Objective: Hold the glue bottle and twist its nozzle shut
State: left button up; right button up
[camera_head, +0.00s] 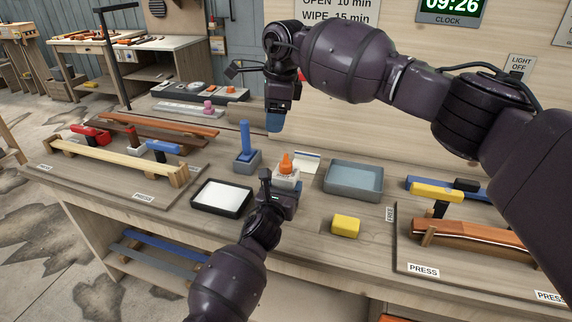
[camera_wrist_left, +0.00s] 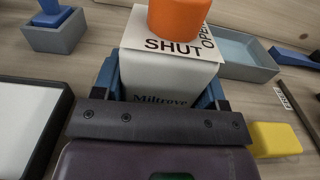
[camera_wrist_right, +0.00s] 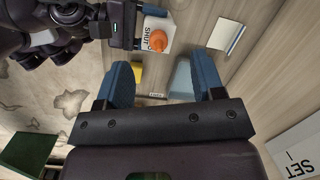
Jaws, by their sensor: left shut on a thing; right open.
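The glue bottle (camera_head: 287,181) stands upright on the bench, a white block-shaped body with an orange nozzle (camera_head: 286,163) on top. In the left wrist view the white body (camera_wrist_left: 165,75) carries the words SHUT and OPEN beside the orange nozzle (camera_wrist_left: 180,14). My left gripper (camera_head: 281,195) is shut on the bottle's body, its blue fingers on either side. My right gripper (camera_head: 275,120) is above and behind the bottle, open and empty. In the right wrist view, the orange nozzle (camera_wrist_right: 158,40) lies beyond and between its blue fingers, apart from them.
A black-rimmed white tray (camera_head: 222,197) is left of the bottle. A blue-handled tool in a grey holder (camera_head: 247,161) stands behind left. A grey-blue bin (camera_head: 353,181) is to the right, a yellow block (camera_head: 345,225) in front right. Press boards flank both sides.

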aim_at(287, 163)
pick_arm(q)
jog(key=shift+d, duration=0.1)
pick_arm(e)
jog(key=d, duration=0.1)
jog(key=d+n+h, duration=0.1)
jog(key=f+n, duration=0.1)
jog(key=shift+w+d+g+h, duration=0.25)
jog(key=shift+d+g+h, duration=0.05)
jog(key=shift+d, duration=0.1)
jog(key=shift+s+d+f+n, duration=0.1)
jog(key=shift+f+n, duration=0.05)
jog(key=shift+n, duration=0.35)
notch_tip(287, 163, down, 12)
jog(key=shift+r, duration=0.1)
jog(key=c, duration=0.9)
jog(key=shift+c, duration=0.2)
